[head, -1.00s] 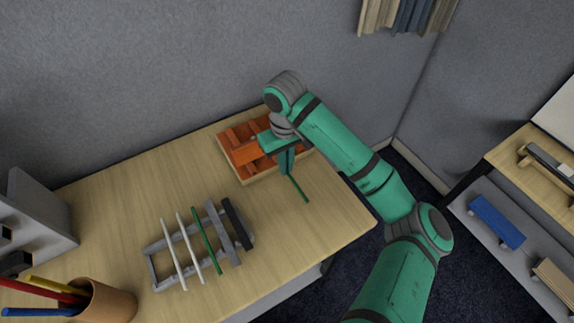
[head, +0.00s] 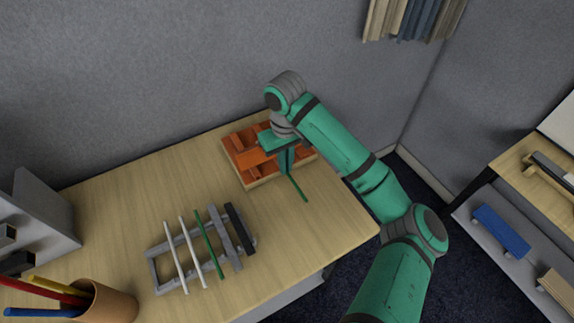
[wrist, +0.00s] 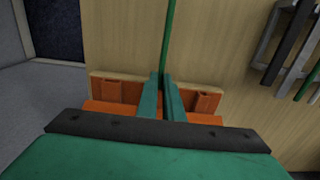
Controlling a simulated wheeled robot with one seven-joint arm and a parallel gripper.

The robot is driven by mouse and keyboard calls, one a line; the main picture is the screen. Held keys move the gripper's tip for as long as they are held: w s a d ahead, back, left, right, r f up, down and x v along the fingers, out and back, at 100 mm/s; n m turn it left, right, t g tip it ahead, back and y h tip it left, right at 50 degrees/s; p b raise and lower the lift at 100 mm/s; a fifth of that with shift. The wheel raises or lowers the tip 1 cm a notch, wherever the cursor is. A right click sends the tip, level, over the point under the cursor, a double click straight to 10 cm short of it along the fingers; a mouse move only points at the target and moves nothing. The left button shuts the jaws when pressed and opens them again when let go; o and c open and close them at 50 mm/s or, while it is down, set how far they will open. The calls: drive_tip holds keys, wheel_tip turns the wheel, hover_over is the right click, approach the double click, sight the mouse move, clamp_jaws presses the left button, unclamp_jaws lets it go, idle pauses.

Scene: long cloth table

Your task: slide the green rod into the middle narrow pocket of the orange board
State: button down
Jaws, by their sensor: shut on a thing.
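My gripper (head: 287,160) is over the near right part of the orange board (head: 236,150), at the back of the table. It is shut on a green rod (head: 298,188), which sticks out past the board's near edge. In the wrist view the fingers (wrist: 163,85) pinch the green rod (wrist: 169,35), which runs up the picture over bare table. The orange board (wrist: 107,90) shows on both sides of the fingers. My gripper hides the middle pockets and the rod's other end, so I cannot tell whether the rod is in a pocket.
A grey rack (head: 155,272) holds two white rods, another green rod (head: 208,242), a grey bar and a black bar (head: 240,226). It also shows in the wrist view (wrist: 265,50). A brown cup (head: 108,303) with colored sticks stands front left. The table between is clear.

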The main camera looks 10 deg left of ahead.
drive_tip(key=shift+w+a, duration=0.1)
drive_tip(key=shift+w, duration=0.1)
drive_tip(key=c, duration=1.8)
unclamp_jaws()
drive_tip(key=shift+w, duration=0.1)
wheel_tip(320, 180, up, 11)
drive_tip(key=shift+f, duration=0.1)
